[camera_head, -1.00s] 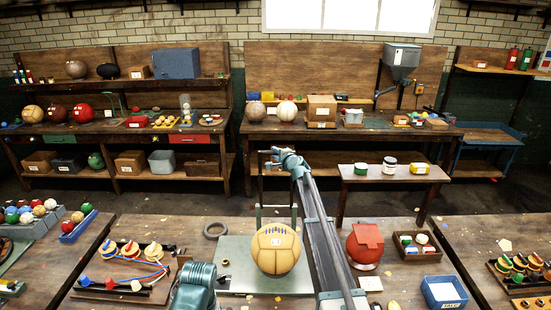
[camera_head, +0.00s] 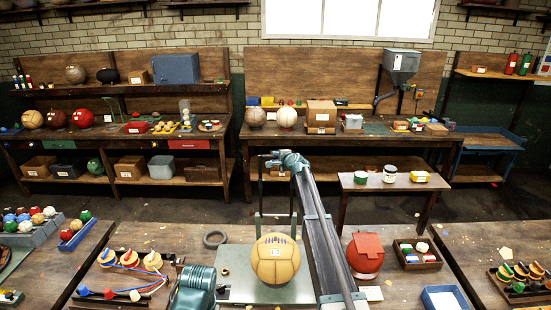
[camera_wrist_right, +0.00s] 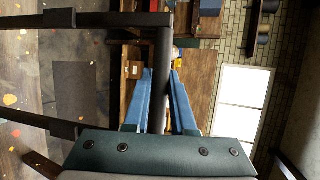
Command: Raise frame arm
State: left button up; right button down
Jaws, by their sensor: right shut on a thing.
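The frame arm is a dark U-shaped bar frame (camera_head: 260,190) standing upright behind a tan ball (camera_head: 275,260) on a pale green plate (camera_head: 235,291). My right gripper (camera_head: 271,160) is at the top of the frame, its arm reaching up from the bottom right of the ball. In the right wrist view, the blue fingers (camera_wrist_right: 160,98) lie on both sides of the dark crossbar (camera_wrist_right: 161,60) and are shut on it. Two side bars run left from the crossbar there. The frame's lower ends are partly hidden behind the ball. My left gripper is out of view.
A red ball (camera_head: 365,256) and a box of small parts (camera_head: 418,264) sit right of my arm. A dark ring (camera_head: 214,239) and a rack of coloured pieces (camera_head: 125,280) are on the left. Beyond the near table is floor, then a low bench (camera_head: 400,182).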

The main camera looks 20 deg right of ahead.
jog(key=c, duration=1)
grip_release()
jog(key=shift+w+d, duration=0.1)
jog(key=shift+w, duration=0.1)
jog(key=shift+o, duration=1.2)
jog(key=shift+s, duration=0.1)
jog(key=shift+s+r, duration=0.2)
jog(key=shift+s, duration=0.15)
jog(key=s+d, duration=0.1)
jog(key=s, duration=1.1)
jog(key=shift+d, duration=0.35)
jog(key=shift+s, duration=0.1)
